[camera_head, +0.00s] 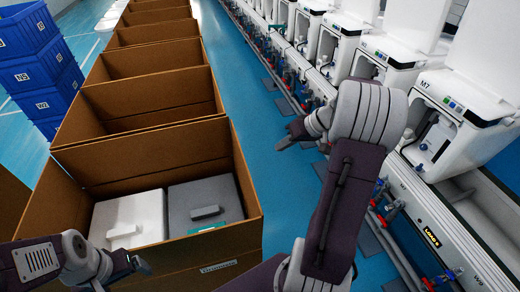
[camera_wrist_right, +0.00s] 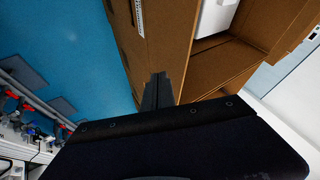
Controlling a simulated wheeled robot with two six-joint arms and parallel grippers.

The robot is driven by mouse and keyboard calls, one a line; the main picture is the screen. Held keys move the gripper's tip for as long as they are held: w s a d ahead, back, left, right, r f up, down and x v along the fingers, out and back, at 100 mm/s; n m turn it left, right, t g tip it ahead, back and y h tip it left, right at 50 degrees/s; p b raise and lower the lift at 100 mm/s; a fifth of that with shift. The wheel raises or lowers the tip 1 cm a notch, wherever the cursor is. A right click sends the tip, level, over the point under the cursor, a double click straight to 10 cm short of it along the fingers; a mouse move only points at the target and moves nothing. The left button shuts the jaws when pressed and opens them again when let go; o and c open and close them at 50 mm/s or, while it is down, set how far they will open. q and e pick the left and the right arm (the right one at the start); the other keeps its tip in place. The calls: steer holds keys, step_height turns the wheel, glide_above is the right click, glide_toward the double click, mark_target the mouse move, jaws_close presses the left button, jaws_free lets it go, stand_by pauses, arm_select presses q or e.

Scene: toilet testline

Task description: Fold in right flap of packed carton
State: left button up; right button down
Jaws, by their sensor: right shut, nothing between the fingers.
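The open brown carton (camera_head: 238,155) stands at the lower left of the head view. A white block (camera_head: 130,215) and a grey block (camera_head: 200,203) lie side by side inside it. I cannot clearly tell a separate right flap from the right wall. My right gripper (camera_head: 283,140) is shut and empty, to the right of the carton in the picture. In the right wrist view its fingers (camera_wrist_right: 157,90) show in front of brown cardboard (camera_wrist_right: 170,35); contact is unclear. My left gripper (camera_head: 140,266) is near the carton's front left, its jaws too small to read.
More open cartons (camera_head: 150,60) stand in a row behind. Blue crates (camera_head: 35,60) are stacked at the left. White toilet units (camera_head: 465,105) line the right side above hoses and valves. The blue floor aisle (camera_head: 255,100) between is clear.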

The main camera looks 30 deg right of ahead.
arm_select(q)
steer(key=shift+w+a+r+p, duration=0.3)
steer(key=shift+w+a+p, duration=0.1)
steer(key=shift+p, duration=0.15)
arm_select(e)
steer(key=w+a+f, duration=0.6)
steer(key=a+f, duration=0.1)
steer(key=a, duration=0.1)
arm_select(q)
steer(key=shift+d, duration=0.1)
steer(key=shift+s, duration=0.1)
